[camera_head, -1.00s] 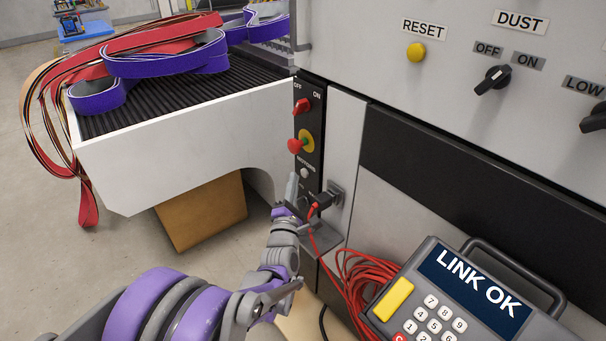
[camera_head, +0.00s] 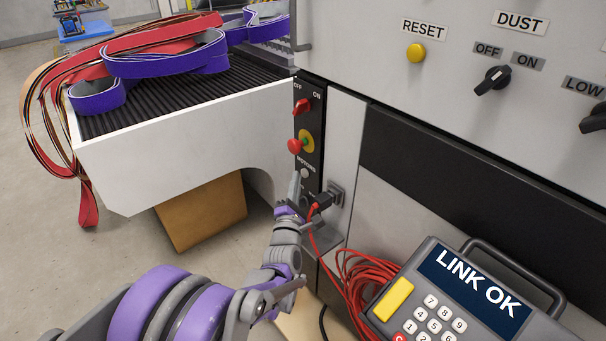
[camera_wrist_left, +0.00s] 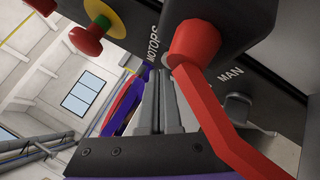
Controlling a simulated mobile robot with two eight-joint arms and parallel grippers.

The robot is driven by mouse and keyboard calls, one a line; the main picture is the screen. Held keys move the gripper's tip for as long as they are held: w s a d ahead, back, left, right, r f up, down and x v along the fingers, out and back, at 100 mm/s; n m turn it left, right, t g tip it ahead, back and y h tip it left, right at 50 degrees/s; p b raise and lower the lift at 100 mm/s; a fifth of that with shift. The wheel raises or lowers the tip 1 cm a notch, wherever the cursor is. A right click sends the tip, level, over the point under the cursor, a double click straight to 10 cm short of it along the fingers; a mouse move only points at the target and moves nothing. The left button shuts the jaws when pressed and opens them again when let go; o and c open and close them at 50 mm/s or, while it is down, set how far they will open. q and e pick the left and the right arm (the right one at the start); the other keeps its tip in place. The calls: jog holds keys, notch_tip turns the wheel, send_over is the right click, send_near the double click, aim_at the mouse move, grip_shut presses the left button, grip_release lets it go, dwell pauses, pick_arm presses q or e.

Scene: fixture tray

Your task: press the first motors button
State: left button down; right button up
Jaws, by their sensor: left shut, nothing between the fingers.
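The narrow black control panel (camera_head: 309,128) carries a MOTORS label with a small pale round button (camera_head: 305,173) just under it. My left gripper (camera_head: 295,181) is shut and empty, its fingertips just below and left of that button. I cannot tell whether they touch it. In the left wrist view the closed fingers (camera_wrist_left: 158,92) point up toward the MOTORS label (camera_wrist_left: 153,45); the button is not clearly visible there. My right gripper is not in view.
A red emergency knob (camera_head: 295,146) and a red rotary switch (camera_head: 302,105) sit above the button. A black plug (camera_head: 322,200) with a red cable sticks out close right of my gripper. It looms large in the wrist view (camera_wrist_left: 225,22). A LINK OK keypad (camera_head: 455,300) stands lower right.

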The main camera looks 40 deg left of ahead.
pick_arm(q)
jog(key=shift+w+d, duration=0.15)
jog(key=shift+w, duration=0.35)
dwell(0.7)
jog(key=shift+s, duration=0.15)
jog(key=shift+s+a, duration=0.25)
jog(key=shift+s, duration=0.45)
jog(key=s, duration=0.2)
jog(key=s+a+p, duration=0.1)
jog(key=s, duration=0.1)
jog(key=shift+s+a, duration=0.2)
jog(key=shift+s, duration=0.2)
dwell(0.7)
